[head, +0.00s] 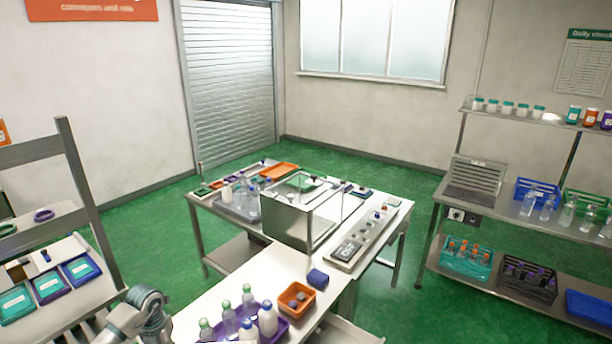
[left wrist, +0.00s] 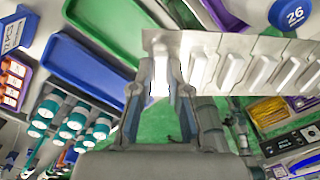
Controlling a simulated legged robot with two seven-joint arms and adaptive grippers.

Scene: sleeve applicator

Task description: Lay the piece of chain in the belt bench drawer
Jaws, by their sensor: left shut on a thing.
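In the left wrist view my left gripper (left wrist: 172,98) is shut on a pale grey, ribbed strip, the piece of chain (left wrist: 235,62). The strip runs from the fingers to the right edge of the view, clear of the green floor behind it. In the head view part of my left arm (head: 140,312) shows at the bottom left; its gripper and the chain are out of that view. What looks like an open drawer (head: 345,332) juts out under the near white bench (head: 255,277) at the bottom edge, mostly cut off. My right gripper is in neither view.
A clear-sided machine (head: 290,222) stands behind. A shelf rack (head: 470,207) is at the right. Green floor lies between.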

